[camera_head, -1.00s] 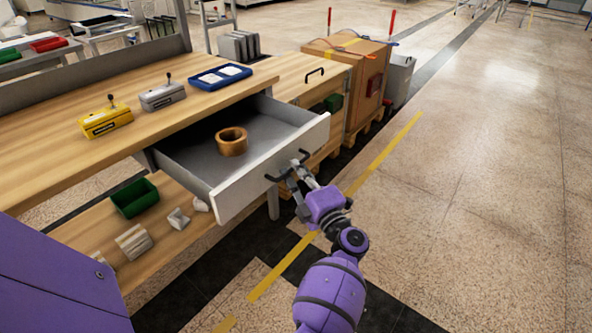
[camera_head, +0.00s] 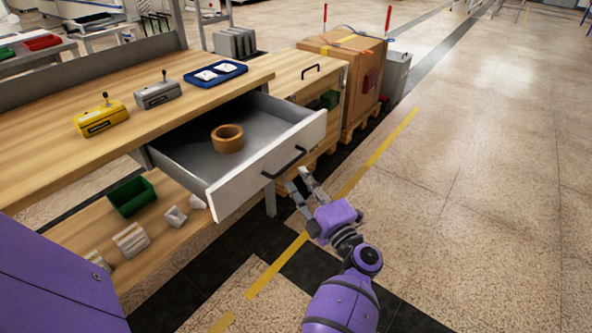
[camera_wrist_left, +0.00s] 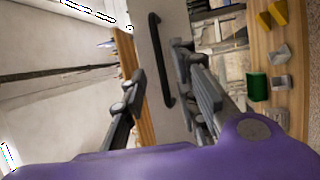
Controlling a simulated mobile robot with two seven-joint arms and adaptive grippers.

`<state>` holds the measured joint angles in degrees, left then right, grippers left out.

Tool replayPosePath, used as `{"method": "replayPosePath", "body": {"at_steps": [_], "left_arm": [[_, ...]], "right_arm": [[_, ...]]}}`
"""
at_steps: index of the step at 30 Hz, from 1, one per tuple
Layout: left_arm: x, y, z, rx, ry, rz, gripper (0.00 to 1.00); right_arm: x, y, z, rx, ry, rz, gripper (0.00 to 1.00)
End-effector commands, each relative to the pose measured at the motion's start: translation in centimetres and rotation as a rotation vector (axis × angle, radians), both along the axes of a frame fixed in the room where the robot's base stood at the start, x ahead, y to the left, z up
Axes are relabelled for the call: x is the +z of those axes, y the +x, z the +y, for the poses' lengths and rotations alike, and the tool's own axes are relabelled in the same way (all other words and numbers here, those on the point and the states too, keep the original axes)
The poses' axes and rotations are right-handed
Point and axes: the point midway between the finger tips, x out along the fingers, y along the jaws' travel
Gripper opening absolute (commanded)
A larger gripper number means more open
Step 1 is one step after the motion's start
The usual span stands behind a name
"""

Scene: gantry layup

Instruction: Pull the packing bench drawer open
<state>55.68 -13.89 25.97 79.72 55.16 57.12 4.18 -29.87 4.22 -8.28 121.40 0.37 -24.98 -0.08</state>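The packing bench drawer (camera_head: 266,170) stands pulled out from under the wooden bench top (camera_head: 60,142). Its grey front carries a black bar handle (camera_head: 284,162). A brown tape roll (camera_head: 228,138) lies inside the drawer. My left gripper (camera_head: 302,184) is open and empty, just in front of the handle and apart from it. In the left wrist view the handle (camera_wrist_left: 160,60) shows beyond and between the spread fingers of the left gripper (camera_wrist_left: 165,95). My right gripper is not in view.
A yellow box (camera_head: 101,118), a grey box (camera_head: 157,92) and a blue tray (camera_head: 216,72) stand on the bench top. A green bin (camera_head: 132,196) sits on the lower shelf. A cardboard box (camera_head: 345,75) stands behind. The floor to the right is clear.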

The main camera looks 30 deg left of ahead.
Motion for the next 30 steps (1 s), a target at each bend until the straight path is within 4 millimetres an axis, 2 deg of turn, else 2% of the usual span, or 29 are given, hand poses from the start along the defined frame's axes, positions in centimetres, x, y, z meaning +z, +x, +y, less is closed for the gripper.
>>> {"method": "replayPosePath", "body": {"at_steps": [4,10,30], "left_arm": [[-0.6,-1.4,-2.8,-0.002,-0.001,0.002,0.28],[-1.0,-2.6,-5.1,-0.001,-0.001,0.001,0.28],[-1.1,-2.6,-5.8,-0.013,0.002,0.005,0.28]], "right_arm": [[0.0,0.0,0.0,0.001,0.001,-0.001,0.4],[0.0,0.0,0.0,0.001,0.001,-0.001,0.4],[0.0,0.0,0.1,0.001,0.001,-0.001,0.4]]}}
